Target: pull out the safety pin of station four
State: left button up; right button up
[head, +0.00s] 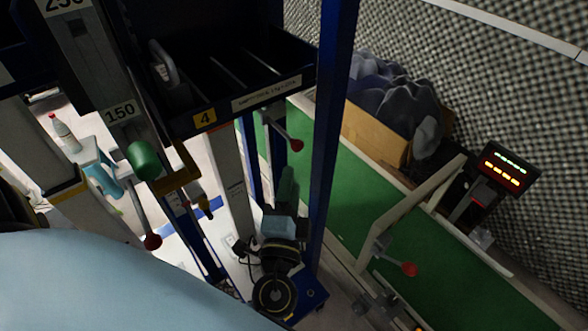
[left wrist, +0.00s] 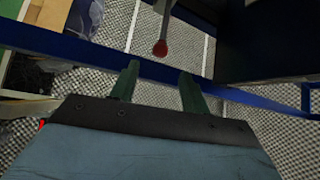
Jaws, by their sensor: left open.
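The station with the yellow 4 label (head: 205,118) is a dark blue open bin on posts, in the upper middle of the head view. A rod ending in a red ball (head: 296,145) sticks out below its front edge. I cannot tell for certain which part is the safety pin. My left gripper (head: 288,172) points up, just below the red ball and apart from it. In the left wrist view my left gripper (left wrist: 157,75) has its green fingers spread with nothing between them. A red ball (left wrist: 160,47) shows beyond the fingertips. My right gripper is not in view.
A blue post (head: 331,130) stands right of my gripper. A green belt (head: 350,200) runs behind it. Another red-ball lever (head: 409,269) and a lit display (head: 503,168) are at right. A green knob (head: 142,160) and a third red-ball lever (head: 152,241) are at left.

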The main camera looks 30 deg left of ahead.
pick_arm(q)
jog(key=shift+s+d+f, duration=0.1)
jog(key=shift+s+d, duration=0.15)
jog(key=shift+s, duration=0.4)
